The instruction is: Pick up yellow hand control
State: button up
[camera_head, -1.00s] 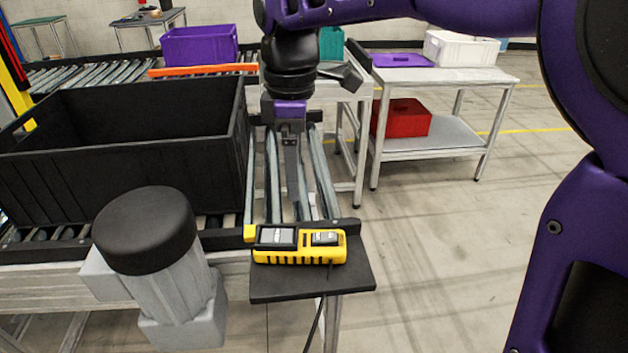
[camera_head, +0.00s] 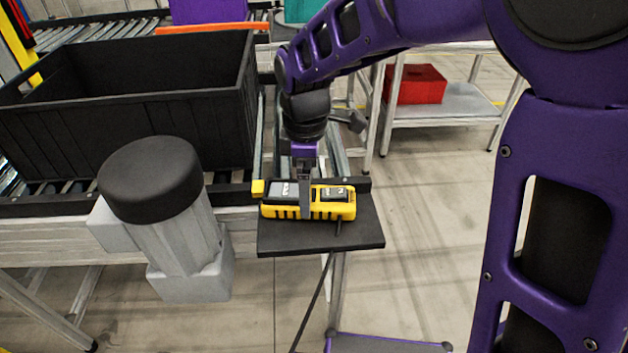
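The yellow hand control (camera_head: 328,209), with black and grey parts on its top, lies on a small black shelf (camera_head: 350,238) at the end of the roller conveyor. My gripper (camera_head: 305,208) points down over it. One finger stands in front of the middle of the hand control's near side and hides part of it. The other finger is hidden, so I cannot tell whether the fingers touch the hand control or are closed on it.
A large black crate (camera_head: 215,115) stands on the conveyor to the left. A grey motor with a black cap (camera_head: 150,180) sticks out in front of it. A red box (camera_head: 415,84) sits on a metal table's lower shelf behind. The floor at right is clear.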

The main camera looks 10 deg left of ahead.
jog(key=shift+f, duration=0.45)
jog(key=shift+c, duration=0.3)
jog(key=shift+r, duration=0.15)
grip_shut()
